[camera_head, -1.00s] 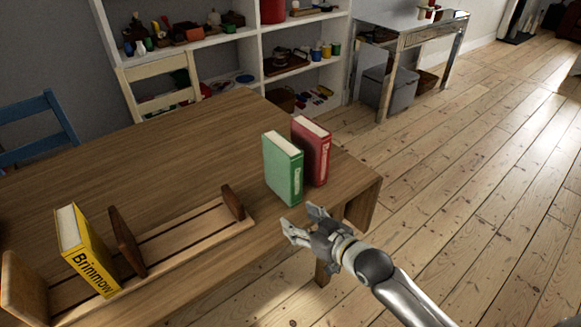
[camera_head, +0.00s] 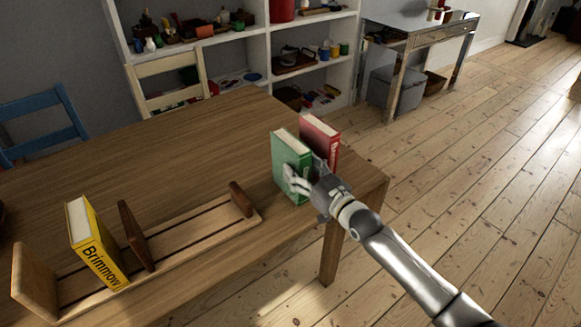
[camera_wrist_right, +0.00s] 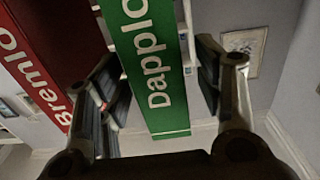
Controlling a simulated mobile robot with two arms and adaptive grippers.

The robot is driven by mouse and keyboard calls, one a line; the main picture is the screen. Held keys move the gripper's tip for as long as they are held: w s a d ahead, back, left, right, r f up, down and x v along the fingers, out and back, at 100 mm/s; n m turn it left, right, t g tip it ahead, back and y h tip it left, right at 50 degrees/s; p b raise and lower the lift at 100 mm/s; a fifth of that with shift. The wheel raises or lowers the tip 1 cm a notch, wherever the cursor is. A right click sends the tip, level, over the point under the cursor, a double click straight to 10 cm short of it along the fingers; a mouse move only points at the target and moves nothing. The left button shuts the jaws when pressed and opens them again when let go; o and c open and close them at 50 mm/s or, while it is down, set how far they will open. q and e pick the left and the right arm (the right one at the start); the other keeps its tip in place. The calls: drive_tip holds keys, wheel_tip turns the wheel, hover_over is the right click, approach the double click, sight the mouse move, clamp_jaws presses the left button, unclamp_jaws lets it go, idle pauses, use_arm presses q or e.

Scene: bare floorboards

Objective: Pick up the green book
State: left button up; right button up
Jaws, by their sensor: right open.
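The green book (camera_head: 289,158) stands upright near the right end of the wooden table. My right gripper (camera_head: 306,179) is open at its near side and hides part of its spine. In the right wrist view the green book (camera_wrist_right: 155,75), lettered "Dapplo", shows between the two open fingers (camera_wrist_right: 160,95). I cannot tell whether either finger touches it. The red book (camera_head: 320,140) stands upright just behind and to the right of the green one; in the wrist view it (camera_wrist_right: 45,50) lies left of the left finger. My left gripper is not in view.
A wooden book rack (camera_head: 190,238) on the table (camera_head: 205,150) holds a yellow book (camera_head: 97,248). Two chairs, one blue (camera_head: 45,135) and one cream (camera_head: 165,82), stand behind the table. Shelves (camera_head: 262,50) line the wall. The floor (camera_head: 480,200) at right is clear.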

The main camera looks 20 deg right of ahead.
sight(290, 158)
drive_tip(key=shift+x, duration=2.75)
drive_tip(key=shift+f, duration=0.1)
clamp_jaws()
